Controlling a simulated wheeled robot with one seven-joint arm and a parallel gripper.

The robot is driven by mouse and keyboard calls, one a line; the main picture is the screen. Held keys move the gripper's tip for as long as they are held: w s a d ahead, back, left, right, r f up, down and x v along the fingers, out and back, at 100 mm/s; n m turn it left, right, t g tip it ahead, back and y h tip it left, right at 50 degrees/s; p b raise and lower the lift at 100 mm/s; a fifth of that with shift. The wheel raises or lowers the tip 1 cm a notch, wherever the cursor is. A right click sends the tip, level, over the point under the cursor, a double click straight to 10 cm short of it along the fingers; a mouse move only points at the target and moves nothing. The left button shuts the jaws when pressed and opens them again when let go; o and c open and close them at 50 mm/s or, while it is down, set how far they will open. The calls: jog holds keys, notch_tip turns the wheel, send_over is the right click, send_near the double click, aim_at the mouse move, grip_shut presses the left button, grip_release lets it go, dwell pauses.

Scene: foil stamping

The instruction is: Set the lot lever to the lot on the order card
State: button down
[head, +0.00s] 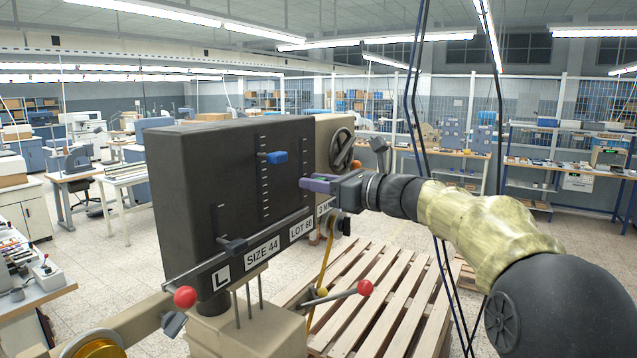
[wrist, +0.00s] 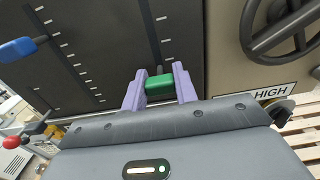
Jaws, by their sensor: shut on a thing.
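The lot lever has a green handle (wrist: 159,86), which sits between the two purple fingers of my gripper (wrist: 160,74) in the wrist view. My gripper (head: 310,184) is shut on it, at the right-hand slot of the dark machine face. In the head view the handle is hidden by the fingers. The gripper stands in the lower half of that slot's tick scale (head: 304,155). A rail below carries plates reading L (head: 222,278), SIZE 44 (head: 262,253) and LOT 60 (head: 302,229); a further plate is partly hidden.
A blue lever (head: 277,157) sits in the slot to the left. A dark lever (head: 232,245) is lower left. Red-knobbed handles (head: 185,297) stick out below. A handwheel (head: 341,149) is at the right of the machine. A wooden pallet (head: 385,300) lies below my arm.

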aim_at(301, 200)
jog(key=shift+f+b, duration=1.7)
jog(key=shift+f, duration=0.6)
jog(key=c, duration=1.1)
grip_release()
jog(key=b+v, duration=0.6)
jog(key=v, duration=1.1)
jog(key=shift+s+d, duration=0.15)
jog(key=shift+d, duration=0.1)
